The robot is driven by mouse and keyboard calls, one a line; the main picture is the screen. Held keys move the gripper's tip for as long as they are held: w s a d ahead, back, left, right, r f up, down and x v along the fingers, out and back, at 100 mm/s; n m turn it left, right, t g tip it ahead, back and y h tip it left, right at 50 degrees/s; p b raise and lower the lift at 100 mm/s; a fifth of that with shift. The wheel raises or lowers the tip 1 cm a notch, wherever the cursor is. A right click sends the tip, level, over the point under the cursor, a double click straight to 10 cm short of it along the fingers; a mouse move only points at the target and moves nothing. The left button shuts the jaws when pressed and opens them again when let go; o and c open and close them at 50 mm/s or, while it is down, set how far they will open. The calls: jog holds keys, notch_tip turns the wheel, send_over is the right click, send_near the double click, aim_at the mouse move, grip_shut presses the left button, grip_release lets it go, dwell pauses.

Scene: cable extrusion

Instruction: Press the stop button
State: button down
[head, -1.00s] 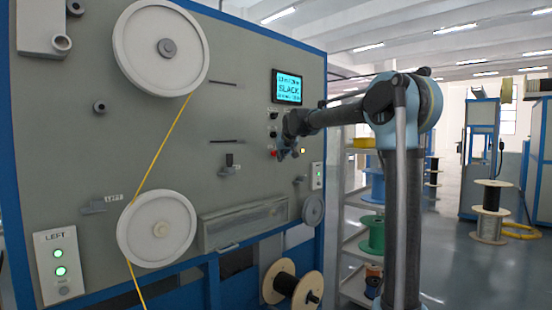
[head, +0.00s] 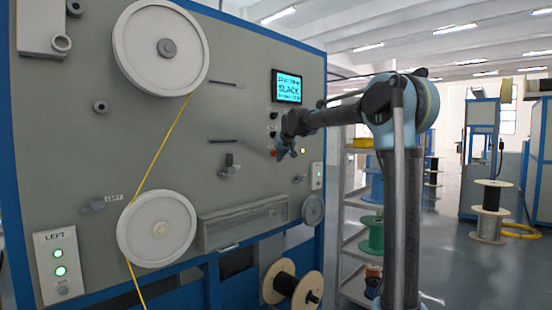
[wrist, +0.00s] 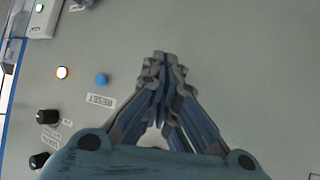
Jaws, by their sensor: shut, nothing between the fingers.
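I cannot tell whether the fingertips touch anything. A blue button (wrist: 101,79) with a RESET label (wrist: 101,100) beside it lies left of the fingertips in the wrist view.
A lit lamp (wrist: 62,72) and black knobs (wrist: 47,116) lie left of my gripper in the wrist view. The display (head: 288,87) reads SLACK. A box with lit buttons (head: 317,176) is right of the gripper. Shelves (head: 360,210) stand beyond the panel's right edge.

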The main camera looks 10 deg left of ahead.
jog(key=shift+w+a, duration=0.1)
jog(key=shift+a, duration=0.05)
dwell(0.5)
jog(key=shift+s+d, duration=0.5)
jog(key=shift+d, duration=0.15)
jog(key=s+d, duration=0.1)
jog(key=d, duration=0.1)
jog(key=s+d, duration=0.2)
dwell(0.6)
